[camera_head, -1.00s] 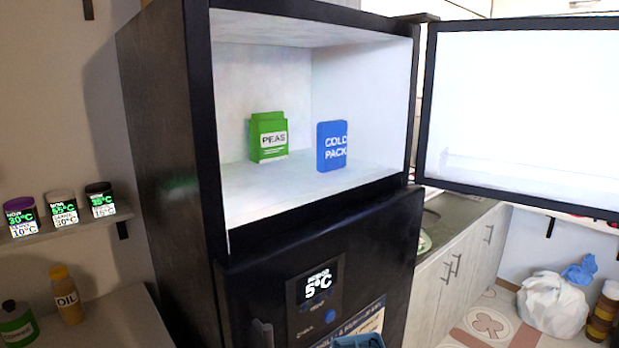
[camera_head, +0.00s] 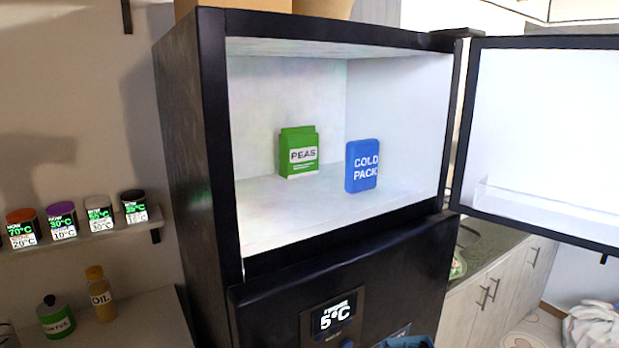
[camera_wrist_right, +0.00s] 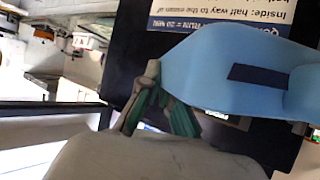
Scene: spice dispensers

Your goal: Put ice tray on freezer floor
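The freezer compartment (camera_head: 300,215) is open, with a white interior and a bare front floor. A green peas packet (camera_head: 299,153) and a blue cold pack (camera_head: 362,167) stand upright on its floor. The light blue ice tray (camera_wrist_right: 235,70) fills much of the right wrist view, in front of the dark lower front. Its blue top edge (camera_head: 406,342) just shows at the bottom of the head view. My right gripper (camera_wrist_right: 175,110) is at the tray's edge and appears shut on it; the fingertips are partly hidden. My left gripper is not in view.
The freezer door (camera_head: 545,130) stands wide open to the right. The fridge front with a 5°C display (camera_head: 335,315) lies below the compartment.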

